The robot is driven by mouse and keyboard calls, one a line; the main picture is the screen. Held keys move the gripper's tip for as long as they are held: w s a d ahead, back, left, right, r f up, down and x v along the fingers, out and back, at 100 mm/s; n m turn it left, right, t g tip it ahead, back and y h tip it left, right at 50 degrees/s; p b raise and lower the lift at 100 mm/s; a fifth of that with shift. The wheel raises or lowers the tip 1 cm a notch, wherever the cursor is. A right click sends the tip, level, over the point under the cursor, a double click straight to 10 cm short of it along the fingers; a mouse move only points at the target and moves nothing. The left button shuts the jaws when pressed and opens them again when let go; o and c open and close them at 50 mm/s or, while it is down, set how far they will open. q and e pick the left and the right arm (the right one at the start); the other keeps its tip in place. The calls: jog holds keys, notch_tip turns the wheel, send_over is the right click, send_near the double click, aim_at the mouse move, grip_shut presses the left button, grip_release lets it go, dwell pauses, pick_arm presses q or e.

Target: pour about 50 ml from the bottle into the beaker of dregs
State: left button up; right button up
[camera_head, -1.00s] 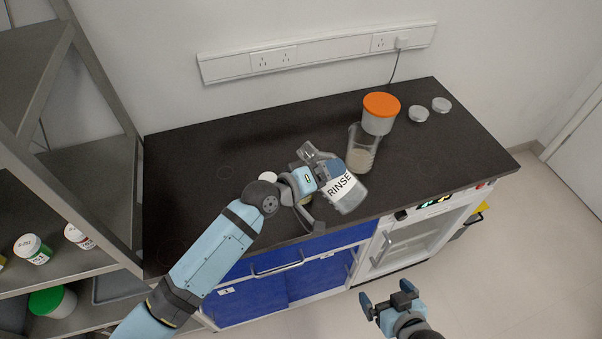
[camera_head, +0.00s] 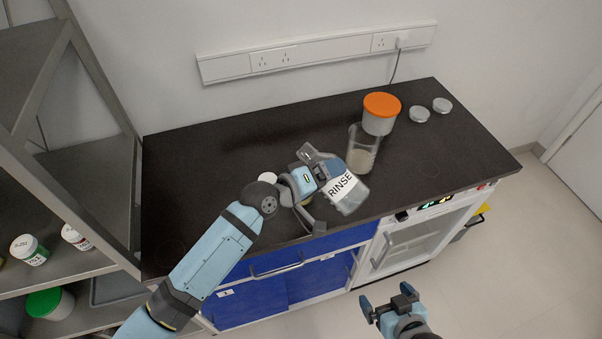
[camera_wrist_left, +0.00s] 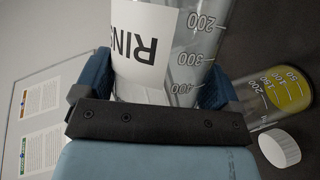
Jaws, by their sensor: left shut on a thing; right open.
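The bottle (camera_head: 344,192), clear with a white RINSE label, is held tilted by my left gripper (camera_head: 322,186) above the front part of the dark bench. My left gripper is shut on it. In the left wrist view the bottle (camera_wrist_left: 190,50) shows its graduations between the fingers. Its mouth is hard to make out. The beaker of dregs (camera_head: 361,158), clear with a little pale beige content, stands upright just behind and right of the bottle. I cannot tell whether they touch. My right gripper (camera_head: 388,298) is open and empty, low in front of the bench.
A tub with an orange lid (camera_head: 382,104) stands just behind the beaker. A bottle with yellow liquid (camera_wrist_left: 288,92) and a white cap (camera_wrist_left: 280,148) are beside my left gripper. Shelving (camera_head: 98,190) stands left.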

pick_arm(q)
jog(key=shift+r+n+h+b, duration=0.4)
jog(key=shift+n+b, duration=0.2)
jog(key=shift+b, duration=0.1)
dwell(1.5)
jog(key=shift+s+d+f+n+h+b, duration=0.15)
jog(key=shift+f+n+b, duration=0.2)
jog(key=shift+f+b, duration=0.2)
jog(key=shift+d+f+n+h+b, duration=0.15)
jog(key=shift+f+n+b, duration=0.25)
jog(key=shift+b, duration=0.25)
dwell(1.3)
jog(key=shift+a+n+b, duration=0.15)
jog(key=shift+n+b, duration=0.3)
dwell(2.0)
